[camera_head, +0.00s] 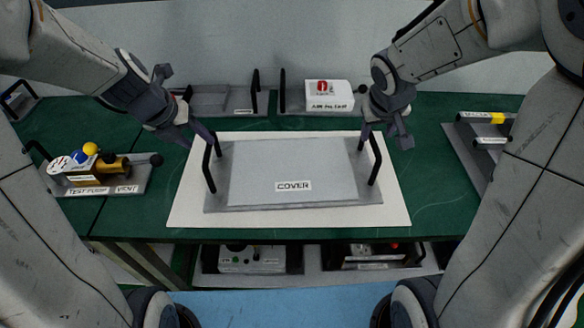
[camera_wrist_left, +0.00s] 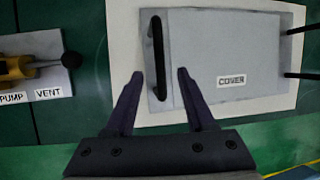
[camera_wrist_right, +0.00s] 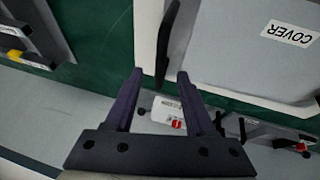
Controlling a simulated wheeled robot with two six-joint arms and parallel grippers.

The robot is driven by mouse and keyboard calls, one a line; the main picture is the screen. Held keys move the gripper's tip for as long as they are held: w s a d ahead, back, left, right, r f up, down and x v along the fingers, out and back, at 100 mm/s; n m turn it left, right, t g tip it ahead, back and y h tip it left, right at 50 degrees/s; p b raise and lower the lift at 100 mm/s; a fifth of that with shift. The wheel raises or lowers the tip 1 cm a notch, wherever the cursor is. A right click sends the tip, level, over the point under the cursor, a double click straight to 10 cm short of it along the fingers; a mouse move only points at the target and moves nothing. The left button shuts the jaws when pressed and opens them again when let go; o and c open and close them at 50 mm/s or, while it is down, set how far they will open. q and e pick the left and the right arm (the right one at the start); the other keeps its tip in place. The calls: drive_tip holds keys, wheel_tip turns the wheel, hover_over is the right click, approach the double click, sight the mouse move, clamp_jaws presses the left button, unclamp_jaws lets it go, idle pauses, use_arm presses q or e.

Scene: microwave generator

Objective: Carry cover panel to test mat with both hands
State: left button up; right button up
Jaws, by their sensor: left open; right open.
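The grey cover panel (camera_head: 290,165), labelled COVER, lies flat on the white test mat (camera_head: 300,220) in the middle of the green table. It has an upright black handle at each end, the left handle (camera_head: 210,165) and the right handle (camera_head: 375,160). My left gripper (camera_head: 200,140) is open and empty near the top of the left handle; in the left wrist view the panel (camera_wrist_left: 215,50) and that handle (camera_wrist_left: 157,60) lie beyond its fingers. My right gripper (camera_head: 385,135) is open near the right handle, which shows beyond its fingers in the right wrist view (camera_wrist_right: 166,45).
A tray with a brass pump (camera_head: 95,170), labelled TEST PUMP and VENT, stands at the left. A white-box tray (camera_head: 328,95) and a grey tray (camera_head: 215,100) are at the back. Another tray (camera_head: 485,135) is at the right. A shelf with units (camera_head: 250,260) sits below the front edge.

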use_arm(q)
hover_over(219, 171)
wheel_tip(219, 171, down, 9)
drive_tip(key=shift+r, duration=0.1)
use_arm(e)
hover_over(366, 165)
wheel_tip(366, 165, down, 9)
drive_tip(key=shift+d+r, duration=0.1)
use_arm(q)
clamp_jaws()
use_arm(e)
clamp_jaws()
use_arm(q)
drive_tip(key=shift+w, duration=0.1)
idle(0.5)
